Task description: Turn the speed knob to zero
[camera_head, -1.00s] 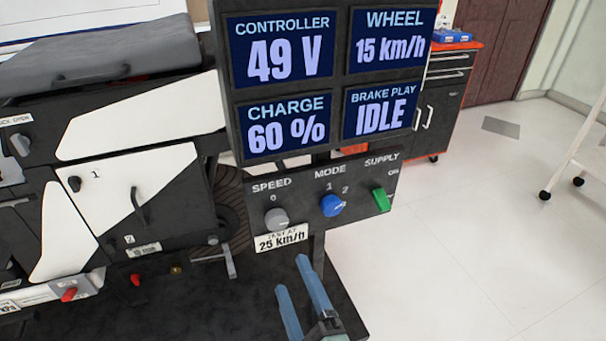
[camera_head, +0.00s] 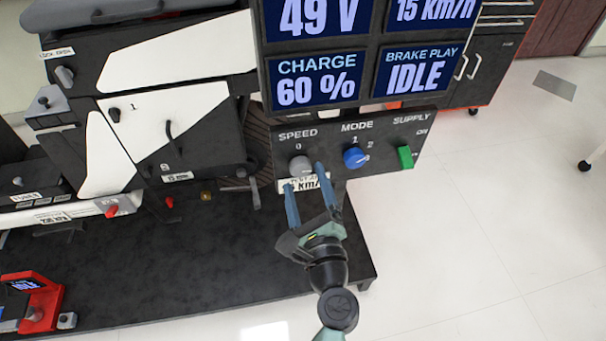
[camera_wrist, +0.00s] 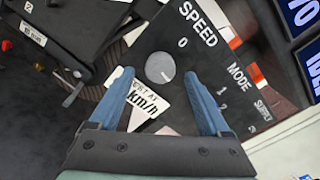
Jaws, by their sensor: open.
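The grey speed knob (camera_head: 300,166) sits under the SPEED and 0 marks on the dark control panel (camera_head: 330,140). In the wrist view the knob (camera_wrist: 160,67) lies ahead of and between my two blue fingertips. My gripper (camera_head: 305,177) is open, with its fingers pointing at the knob and nothing held. I cannot tell whether a finger touches the knob. A white km/h label (camera_wrist: 150,105) below the knob is partly covered by my fingers.
A blue mode knob (camera_head: 355,157) and a green supply switch (camera_head: 405,157) are right of the speed knob. Display screens (camera_head: 318,80) stand above. A black-and-white chassis unit (camera_head: 165,130) is at left. A red device (camera_head: 35,300) lies at lower left.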

